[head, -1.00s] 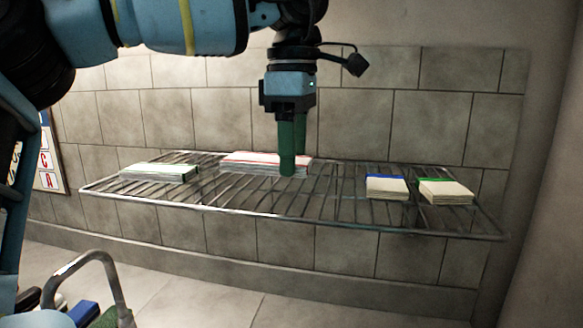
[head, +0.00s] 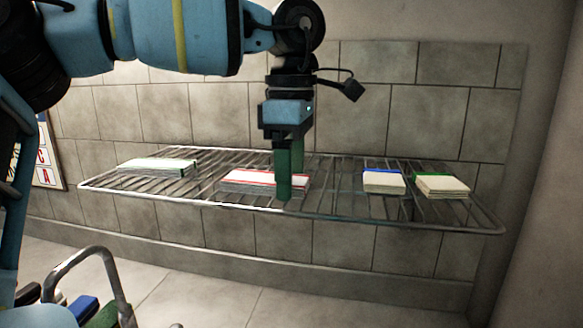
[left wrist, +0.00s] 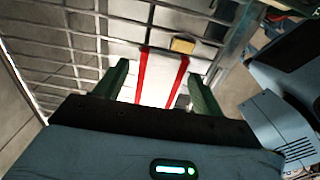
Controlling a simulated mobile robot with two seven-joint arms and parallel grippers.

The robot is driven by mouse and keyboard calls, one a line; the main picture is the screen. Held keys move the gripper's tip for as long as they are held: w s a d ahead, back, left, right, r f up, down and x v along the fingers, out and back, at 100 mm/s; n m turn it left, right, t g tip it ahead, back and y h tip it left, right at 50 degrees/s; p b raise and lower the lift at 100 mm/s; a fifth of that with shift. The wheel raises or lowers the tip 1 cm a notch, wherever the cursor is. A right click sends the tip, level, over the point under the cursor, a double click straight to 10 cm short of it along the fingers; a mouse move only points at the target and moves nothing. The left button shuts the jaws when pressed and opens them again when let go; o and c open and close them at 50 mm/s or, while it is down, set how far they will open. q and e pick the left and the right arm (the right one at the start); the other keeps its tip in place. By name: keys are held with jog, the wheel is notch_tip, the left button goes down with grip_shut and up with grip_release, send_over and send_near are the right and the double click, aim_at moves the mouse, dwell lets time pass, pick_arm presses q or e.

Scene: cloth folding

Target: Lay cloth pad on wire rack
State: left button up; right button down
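The cloth pad (head: 245,180) is a flat white folded stack with red edging. It is level at the wire rack's left-centre, near the front rail; whether it rests on the wires or hangs just above them I cannot tell. The wire rack (head: 335,212) is a metal grid along the tiled wall. My left gripper (head: 288,175) points down with green fingers on the pad's near and far sides, close to its right end. In the left wrist view, the red-striped pad (left wrist: 160,80) lies between the fingers (left wrist: 160,88). My right gripper is not in view.
A green-edged pad (head: 158,167) lies at the rack's left. A blue-edged pad (head: 384,183) and another green-edged pad (head: 442,187) lie at its right. Bare wires separate them from the red-edged pad. A curved metal rail (head: 103,250) stands at lower left.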

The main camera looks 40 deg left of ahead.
pick_arm(q)
jog(key=shift+o, duration=0.5)
jog(key=shift+r, duration=0.1)
jog(key=shift+r, duration=0.25)
notch_tip(320, 180, up, 12)
jog(key=p, duration=0.1)
jog(key=shift+f, duration=0.2)
dwell(0.3)
